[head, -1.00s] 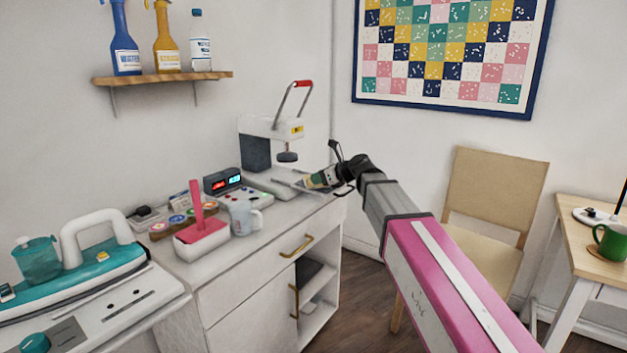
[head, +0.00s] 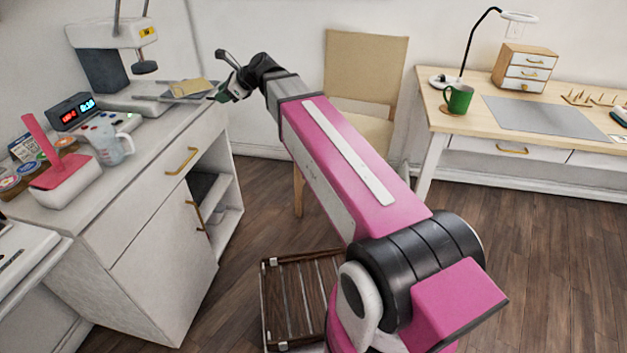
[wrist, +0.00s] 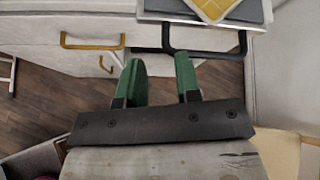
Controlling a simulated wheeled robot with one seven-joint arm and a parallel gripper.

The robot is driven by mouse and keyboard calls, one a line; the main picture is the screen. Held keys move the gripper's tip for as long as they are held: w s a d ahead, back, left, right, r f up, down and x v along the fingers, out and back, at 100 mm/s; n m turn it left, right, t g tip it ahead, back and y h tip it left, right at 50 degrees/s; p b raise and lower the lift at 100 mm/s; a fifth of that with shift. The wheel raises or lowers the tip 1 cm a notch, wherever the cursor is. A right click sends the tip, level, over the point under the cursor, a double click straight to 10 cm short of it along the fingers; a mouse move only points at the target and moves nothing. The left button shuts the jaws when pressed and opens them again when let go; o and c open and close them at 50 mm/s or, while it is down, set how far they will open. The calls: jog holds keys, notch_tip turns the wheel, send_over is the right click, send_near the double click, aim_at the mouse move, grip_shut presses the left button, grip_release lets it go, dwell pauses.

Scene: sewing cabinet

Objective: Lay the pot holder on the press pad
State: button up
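The yellow quilted pot holder (head: 194,87) lies on the grey press pad (head: 172,97) at the right end of the white cabinet top. In the wrist view the pot holder (wrist: 212,9) shows at the top edge, partly cut off, with the grey pad (wrist: 247,13) under it. A dark handle (wrist: 166,42) sticks out from the pad's front. My gripper (head: 225,90) is just right of the pad, off the cabinet's edge. In the wrist view its green fingers (wrist: 160,62) are apart with nothing between them, clear of the pot holder.
The white press (head: 112,35) stands behind the pad. A clock (head: 72,111), a measuring cup (head: 111,146) and a pink-handled thing (head: 57,170) stand to the left. A chair (head: 365,70) and a wooden desk (head: 440,110) are to the right.

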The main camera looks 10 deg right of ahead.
jog(key=s+d+f+n+g+h, duration=0.1)
jog(key=s+d+f+n+h, duration=0.2)
jog(key=d+f, duration=0.6)
jog(key=s+d+f+n+g+h, duration=0.2)
jog(key=s+d+f+n+h, duration=0.2)
jog(key=s+d+f+n, duration=0.4)
jog(key=s+d+f+n+g+h, duration=0.2)
jog(key=s+d+f+n, duration=0.4)
jog(key=d+f, duration=0.6)
notch_tip(320, 180, down, 3)
jog(key=n+h, duration=0.1)
jog(key=n, duration=0.1)
jog(key=shift+s+n+h, duration=0.15)
jog(key=shift+n+h, duration=0.15)
